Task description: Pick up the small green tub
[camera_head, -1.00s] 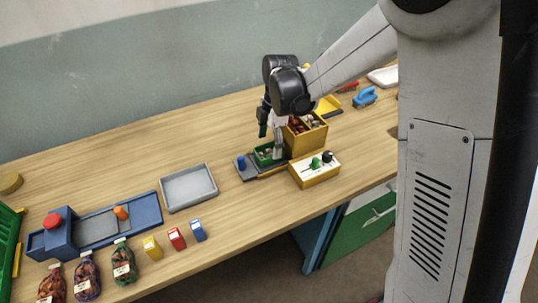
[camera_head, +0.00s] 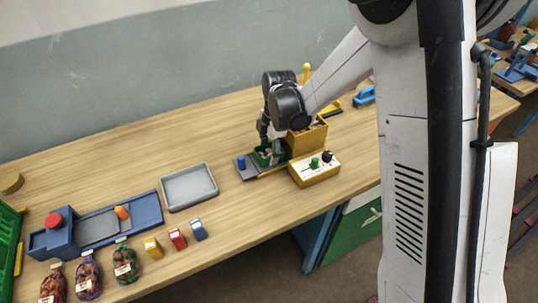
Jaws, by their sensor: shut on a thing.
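The small green tub (camera_head: 261,159) sits over the dark flat stand beside the yellow box, with small contents showing inside it. My gripper (camera_head: 268,150) points down at the tub and is shut on it. The fingers and my wrist hide much of the tub. I cannot tell whether the tub touches the stand below it.
The dark stand (camera_head: 245,172) has a blue knob (camera_head: 241,162). A yellow box (camera_head: 309,140) stands close behind to the right, and a control box (camera_head: 314,169) with knobs in front. A grey tray (camera_head: 189,187) lies left. The wood table behind the tray is clear.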

